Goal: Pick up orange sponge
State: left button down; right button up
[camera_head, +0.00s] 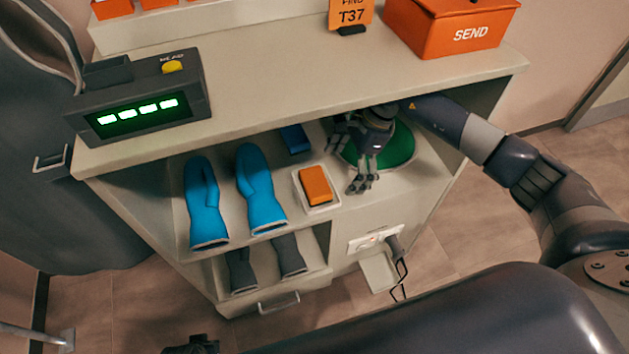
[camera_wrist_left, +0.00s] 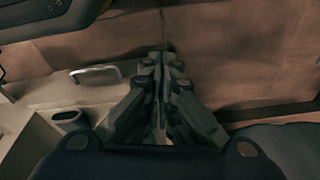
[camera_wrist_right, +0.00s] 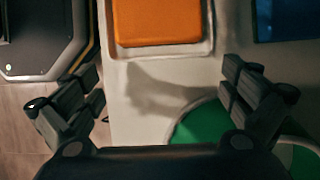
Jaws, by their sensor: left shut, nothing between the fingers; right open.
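The orange sponge (camera_head: 315,185) lies in a small white tray (camera_head: 329,204) on the open shelf of the cabinet. My right gripper (camera_head: 350,165) is open and empty, over the shelf just right of the sponge. In the right wrist view the sponge (camera_wrist_right: 157,22) shows at the top, ahead of and between the spread fingers (camera_wrist_right: 150,95), apart from them. My left gripper (camera_wrist_left: 163,75) is shut and empty in the left wrist view, above the floor. In the head view only a dark part at the bottom edge may belong to the left arm.
Blue gloves (camera_head: 262,190) lie left of the sponge, and a blue block (camera_head: 295,139) lies behind it. A round green mat (camera_head: 398,147) is under my right gripper. The cabinet top (camera_head: 290,75) overhangs the shelf.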

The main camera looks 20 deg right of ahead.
aim_at(314, 182)
jog(key=a, duration=0.7)
jog(key=shift+s+f, duration=0.1)
jog(key=shift+f, duration=0.15)
jog(key=shift+a+f, duration=0.1)
jog(key=shift+f, duration=0.2)
pick_arm(q)
jog(key=shift+s+a+f, duration=0.1)
jog(key=shift+s+f, duration=0.3)
jog(key=shift+f, duration=0.45)
pick_arm(e)
jog(key=shift+f, duration=0.1)
pick_arm(q)
jog(key=shift+w+r, duration=0.1)
jog(key=shift+w, duration=0.05)
pick_arm(e)
jog(key=c, duration=0.9)
